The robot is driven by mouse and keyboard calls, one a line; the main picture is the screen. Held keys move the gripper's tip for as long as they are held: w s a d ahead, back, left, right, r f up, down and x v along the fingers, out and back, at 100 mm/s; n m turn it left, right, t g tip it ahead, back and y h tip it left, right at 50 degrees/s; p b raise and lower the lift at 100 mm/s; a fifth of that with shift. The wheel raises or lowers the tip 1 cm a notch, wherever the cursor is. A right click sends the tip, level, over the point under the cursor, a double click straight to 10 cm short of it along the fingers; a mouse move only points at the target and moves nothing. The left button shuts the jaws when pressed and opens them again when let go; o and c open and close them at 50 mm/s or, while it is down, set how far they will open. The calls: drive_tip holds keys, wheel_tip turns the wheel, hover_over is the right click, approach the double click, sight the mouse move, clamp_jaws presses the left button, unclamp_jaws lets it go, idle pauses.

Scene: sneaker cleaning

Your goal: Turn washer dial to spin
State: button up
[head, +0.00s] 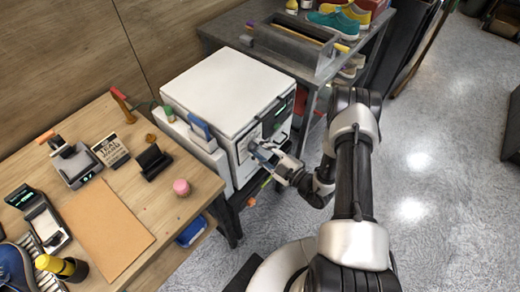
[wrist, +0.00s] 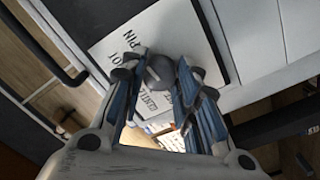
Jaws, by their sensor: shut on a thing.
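The white washer (head: 225,95) stands between the wooden table and the metal shelf. Its dial (wrist: 160,70) is a dark round knob on a pale panel (wrist: 130,38) with printed words, partly hidden by my fingers in the wrist view. My gripper (head: 262,155) is at the washer's front face. In the wrist view my gripper (wrist: 165,72) has its blue-padded fingers on both sides of the dial, shut on it. The printed words are tilted and partly covered, so I cannot tell which setting the dial points to.
A metal shelf (head: 350,55) with shoes stands behind right. A dark handle (wrist: 50,45) is left of the panel. The floor at right is mostly clear.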

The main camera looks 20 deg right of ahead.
drive_tip(key=o, duration=1.1)
drive_tip(key=shift+c, duration=0.2)
drive_tip(key=v, duration=1.2)
